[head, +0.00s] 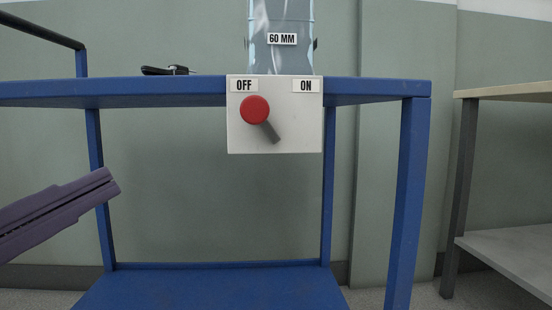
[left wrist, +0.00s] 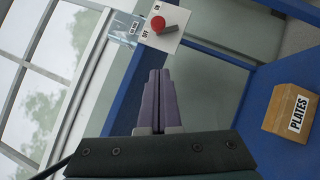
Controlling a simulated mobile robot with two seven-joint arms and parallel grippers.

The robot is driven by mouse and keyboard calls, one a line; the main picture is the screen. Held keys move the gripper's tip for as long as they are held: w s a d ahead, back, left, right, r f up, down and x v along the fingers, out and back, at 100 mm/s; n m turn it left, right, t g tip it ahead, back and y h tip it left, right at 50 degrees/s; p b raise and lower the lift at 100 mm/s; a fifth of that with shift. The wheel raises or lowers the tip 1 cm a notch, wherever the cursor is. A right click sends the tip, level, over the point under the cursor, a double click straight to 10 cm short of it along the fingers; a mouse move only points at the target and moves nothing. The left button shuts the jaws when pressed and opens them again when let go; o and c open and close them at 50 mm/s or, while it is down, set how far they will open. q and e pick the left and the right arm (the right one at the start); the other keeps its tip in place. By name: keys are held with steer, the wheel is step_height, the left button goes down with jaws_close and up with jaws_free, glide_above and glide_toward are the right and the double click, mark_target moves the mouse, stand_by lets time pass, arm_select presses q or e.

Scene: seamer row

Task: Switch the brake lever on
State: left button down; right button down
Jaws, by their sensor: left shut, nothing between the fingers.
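The brake lever is a grey shaft with a red round knob (head: 255,109), on a white panel (head: 290,140) at the front of the blue bench. Its knob leans up and left, nearer the OFF label (head: 244,86) than the ON label (head: 306,86). The lever also shows in the left wrist view (left wrist: 158,23), beyond my fingertips. My left gripper (head: 113,182) has purple fingers, shut and empty. It is left of and below the panel, well apart from the lever. In the left wrist view its fingers (left wrist: 159,72) lie together. My right gripper is not in view.
The blue bench (head: 150,92) has legs and a lower shelf (head: 220,288). A dark small object (head: 166,70) and a machine marked 60 MM (head: 282,55) are on top. A PLATES box (left wrist: 290,112) shows in the wrist view. Another table (head: 505,92) stands right. Space before the panel is clear.

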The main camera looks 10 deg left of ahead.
arm_select(q)
steer(key=shift+r, duration=0.1)
glide_toward(263, 122)
steer(key=w+a, duration=0.4)
steer(key=d+r, duration=0.1)
steer(key=w+d+r, duration=0.1)
steer(key=d, duration=0.1)
steer(key=shift+w+d, duration=0.1)
steer(key=shift+w, duration=0.05)
steer(key=shift+r, duration=0.1)
stand_by(0.4)
